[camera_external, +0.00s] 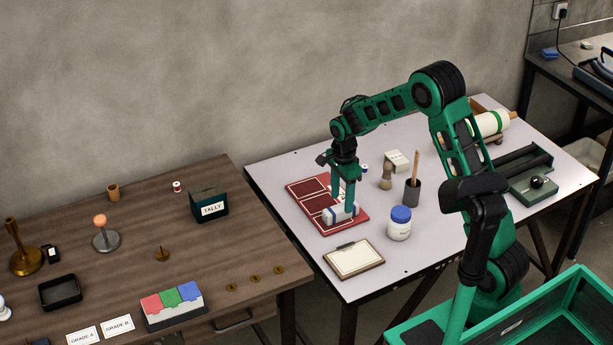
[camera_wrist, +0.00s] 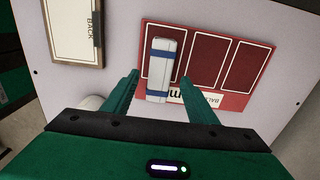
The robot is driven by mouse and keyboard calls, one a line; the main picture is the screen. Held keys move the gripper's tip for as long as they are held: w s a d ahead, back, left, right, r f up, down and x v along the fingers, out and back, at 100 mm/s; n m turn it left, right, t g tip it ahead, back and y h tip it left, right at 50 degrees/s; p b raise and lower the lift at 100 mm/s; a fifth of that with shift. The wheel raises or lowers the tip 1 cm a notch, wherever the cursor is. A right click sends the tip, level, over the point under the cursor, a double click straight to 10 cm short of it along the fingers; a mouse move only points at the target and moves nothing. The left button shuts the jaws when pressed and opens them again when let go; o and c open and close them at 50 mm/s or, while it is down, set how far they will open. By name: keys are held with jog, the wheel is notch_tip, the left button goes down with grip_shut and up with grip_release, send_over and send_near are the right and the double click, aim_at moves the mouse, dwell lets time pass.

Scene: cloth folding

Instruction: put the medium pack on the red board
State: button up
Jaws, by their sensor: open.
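The red board (camera_external: 308,189) lies on the light table, with darker red panels outlined in white; it also shows in the wrist view (camera_wrist: 268,58). A white pack with blue bands (camera_external: 341,215) lies on the near end of the board. In the wrist view the pack (camera_wrist: 162,68) lies lengthwise over the leftmost panel, its lower end reaching over the board's lettered edge. Its size name cannot be read. My gripper (camera_external: 342,203) is over the pack, and its open fingers (camera_wrist: 160,82) stand on either side of the pack's lower end. Whether they touch it is unclear.
A dark cup holding a stick (camera_external: 412,192), a brush (camera_external: 386,178) and a small box (camera_external: 397,161) are to the right. A wooden table (camera_external: 130,225) with several items is at left.

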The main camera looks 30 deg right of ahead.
aim_at(342, 206)
notch_tip(342, 206, up, 7)
jog(key=shift+r, duration=0.15)
jog(key=s+d+r+n, duration=0.3)
jog(key=s+d+r, duration=0.2)
jog(key=s+d, duration=0.4)
jog(key=s+d+r+n, duration=0.2)
jog(key=s+d+r, duration=0.2)
jog(key=s+d, duration=0.45)
jog(key=s+d+n, duration=0.2)
jog(key=s+n, duration=0.1)
jog(key=s, duration=0.8)
jog(key=s+d+n, duration=0.2)
jog(key=s+n, duration=0.1)
jog(key=s, duration=0.9)
jog(key=shift+f+n, duration=0.3)
jog(key=shift+w, duration=0.1)
